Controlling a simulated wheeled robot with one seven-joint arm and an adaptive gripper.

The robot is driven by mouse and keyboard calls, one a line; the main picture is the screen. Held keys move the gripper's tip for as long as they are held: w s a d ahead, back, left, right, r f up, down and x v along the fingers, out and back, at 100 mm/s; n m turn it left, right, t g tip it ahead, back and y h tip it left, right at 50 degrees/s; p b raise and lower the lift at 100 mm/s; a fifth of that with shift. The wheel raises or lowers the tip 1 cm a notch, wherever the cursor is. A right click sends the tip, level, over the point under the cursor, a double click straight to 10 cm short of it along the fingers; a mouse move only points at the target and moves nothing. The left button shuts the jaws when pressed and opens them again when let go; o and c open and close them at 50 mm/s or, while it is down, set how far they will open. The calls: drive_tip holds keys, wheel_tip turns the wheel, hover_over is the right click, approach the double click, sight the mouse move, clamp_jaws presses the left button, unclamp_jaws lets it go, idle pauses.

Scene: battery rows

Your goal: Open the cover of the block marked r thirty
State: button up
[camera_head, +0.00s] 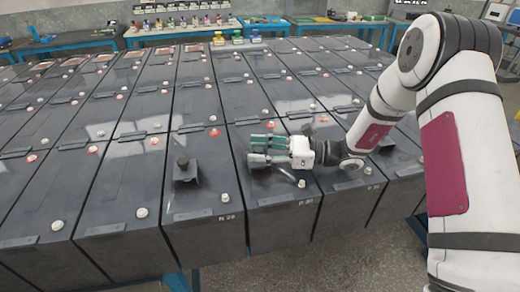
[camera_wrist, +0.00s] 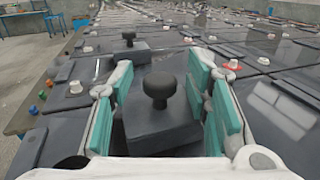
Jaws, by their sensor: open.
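The block with a small label reading like R 30 (camera_head: 306,202) stands in the front row, right of the block marked N 29 (camera_head: 229,217). My gripper (camera_head: 262,151) is above that block in the head view, pointing left, and hides most of its cover. In the wrist view my gripper (camera_wrist: 165,112) is open, with green finger pads to either side of a black mushroom-shaped knob (camera_wrist: 160,87). The knob stands upright on a dark cover plate (camera_wrist: 155,128). The pads look apart from the knob. A gap shows on each side.
A similar knob (camera_head: 183,165) stands on the N 29 block, and a farther knob (camera_wrist: 128,38) shows in the wrist view. White and red terminal caps dot the tops of the blocks. Blue benches (camera_head: 190,32) with small items stand behind.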

drive_tip(key=shift+c, duration=0.6)
clamp_jaws()
drive_tip(key=w+b, duration=0.1)
drive_tip(key=w, duration=0.1)
drive_tip(key=w+a+b, duration=0.1)
drive_tip(key=w+b, duration=0.1)
drive_tip(key=w, duration=0.1)
drive_tip(key=w+a+b, duration=0.1)
drive_tip(key=w+b, duration=0.1)
drive_tip(key=shift+w+f, duration=0.2)
drive_tip(key=shift+w, duration=0.05)
drive_tip(key=shift+w+a+r, duration=0.15)
drive_tip(key=shift+w, duration=0.2)
drive_tip(key=shift+o, duration=0.6)
unclamp_jaws()
drive_tip(key=shift+s+d, duration=0.15)
drive_tip(key=shift+d, duration=3.65)
